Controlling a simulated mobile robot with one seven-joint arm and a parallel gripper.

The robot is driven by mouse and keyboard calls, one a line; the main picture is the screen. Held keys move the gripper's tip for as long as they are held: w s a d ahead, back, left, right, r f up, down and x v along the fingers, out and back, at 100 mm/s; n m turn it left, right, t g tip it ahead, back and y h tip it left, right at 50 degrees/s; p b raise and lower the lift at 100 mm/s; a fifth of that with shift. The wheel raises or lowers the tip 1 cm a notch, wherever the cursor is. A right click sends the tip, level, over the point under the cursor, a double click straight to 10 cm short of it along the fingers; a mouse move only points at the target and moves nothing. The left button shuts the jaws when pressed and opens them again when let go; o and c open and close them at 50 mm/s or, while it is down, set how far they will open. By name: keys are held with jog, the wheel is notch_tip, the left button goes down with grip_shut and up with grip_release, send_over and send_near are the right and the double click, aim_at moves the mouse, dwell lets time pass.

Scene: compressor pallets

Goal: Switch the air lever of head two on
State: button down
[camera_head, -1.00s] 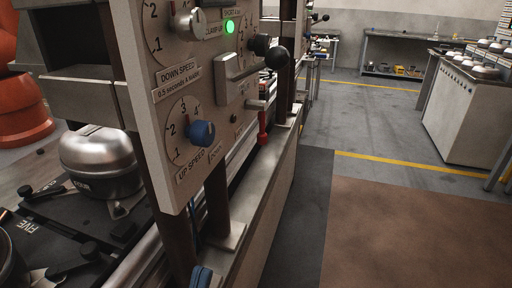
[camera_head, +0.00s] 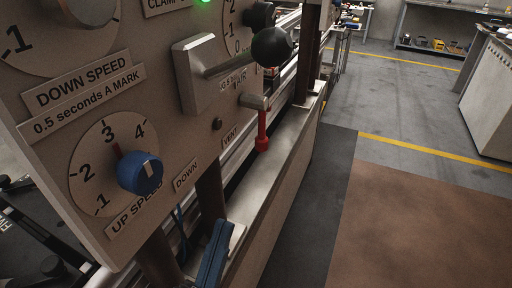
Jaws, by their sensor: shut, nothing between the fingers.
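A grey control panel (camera_head: 165,100) fills the left of the head view. A small valve with a red handle (camera_head: 262,132) sits at its lower right edge. A partly hidden label ending in AIR (camera_head: 240,80) sits just above the valve. Above it, a lever with a black ball knob (camera_head: 271,46) sticks out to the right from a grey block (camera_head: 200,75). No head number is readable on the panel. My gripper is not in view.
A blue UP SPEED knob (camera_head: 140,173) and a DOWN SPEED dial (camera_head: 45,30) are on the panel. A green lamp (camera_head: 205,1) glows at the top. A blue object (camera_head: 211,258) stands below the panel. The floor (camera_head: 430,115) to the right is clear.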

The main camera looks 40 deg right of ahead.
aim_at(261, 131)
jog(key=shift+w+d+f+x, duration=0.15)
jog(key=shift+d+f+x, duration=0.2)
jog(key=shift+x, duration=1.8)
jog(key=shift+w+d+f+x, duration=0.15)
jog(key=shift+d+f+x, duration=0.15)
jog(key=shift+x, duration=1.8)
jog(key=shift+w+d+f+x, duration=0.15)
jog(key=shift+d+f+x, duration=0.15)
jog(key=shift+x, duration=1.85)
jog(key=shift+f+b, duration=0.35)
jog(key=shift+b, duration=0.45)
